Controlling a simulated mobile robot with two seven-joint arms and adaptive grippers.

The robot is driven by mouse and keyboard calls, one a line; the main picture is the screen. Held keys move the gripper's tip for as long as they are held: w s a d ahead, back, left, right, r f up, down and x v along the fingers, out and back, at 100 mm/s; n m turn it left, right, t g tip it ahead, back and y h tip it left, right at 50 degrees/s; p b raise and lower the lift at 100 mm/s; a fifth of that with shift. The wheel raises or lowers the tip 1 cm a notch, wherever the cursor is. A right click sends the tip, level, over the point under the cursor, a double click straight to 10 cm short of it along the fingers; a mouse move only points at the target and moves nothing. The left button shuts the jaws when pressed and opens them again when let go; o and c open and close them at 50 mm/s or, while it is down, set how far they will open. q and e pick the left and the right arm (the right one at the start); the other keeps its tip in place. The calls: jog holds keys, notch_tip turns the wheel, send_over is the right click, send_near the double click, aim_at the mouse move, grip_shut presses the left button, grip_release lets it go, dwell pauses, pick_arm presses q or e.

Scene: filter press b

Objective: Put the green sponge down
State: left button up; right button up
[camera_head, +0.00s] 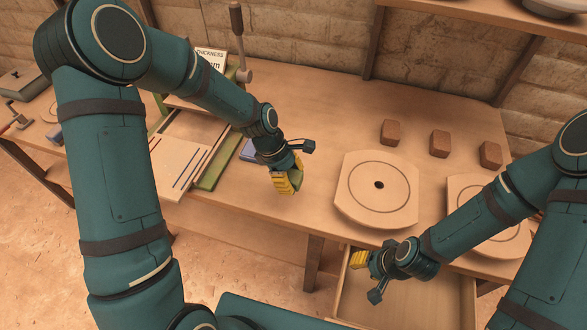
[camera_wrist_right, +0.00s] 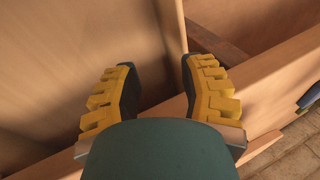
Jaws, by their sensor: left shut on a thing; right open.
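The green sponge (camera_head: 297,177) is between the yellow fingers of my left gripper (camera_head: 284,184), mostly hidden by them. The gripper is shut on it and points down, low over the tabletop (camera_head: 255,193) left of the round-marked board. I cannot tell whether the sponge touches the table. My right gripper (camera_head: 358,259) is at the open drawer below the table's front edge. In the right wrist view its yellow fingers (camera_wrist_right: 157,88) are spread apart with nothing between them, near the drawer's wooden wall (camera_wrist_right: 262,85).
A pale board with a dark centre hole (camera_head: 377,207) lies right of the left gripper, and a second board (camera_head: 470,187) is further right. Several brown blocks (camera_head: 439,144) stand behind them.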

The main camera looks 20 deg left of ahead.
pick_arm(q)
jog(key=n+t, duration=0.1)
jog(key=n, duration=0.1)
jog(key=w+r+n, duration=0.1)
jog(key=n, duration=0.1)
jog(key=shift+w+d+r+n+t, duration=0.1)
jog(key=shift+w+d+n+t, duration=0.1)
jog(key=shift+n+t, duration=0.15)
jog(key=f+n, duration=0.1)
jog(key=f, duration=0.2)
jog(key=w+f+n+t, duration=0.1)
jog(key=f+n, duration=0.1)
jog(key=f, duration=0.1)
jog(key=f+n+y+b, duration=0.1)
jog(key=f, duration=0.2)
jog(key=shift+w+a+n+t, duration=0.15)
jog(key=shift+n+t, duration=0.2)
jog(key=shift+f, duration=0.1)
jog(key=o, duration=1)
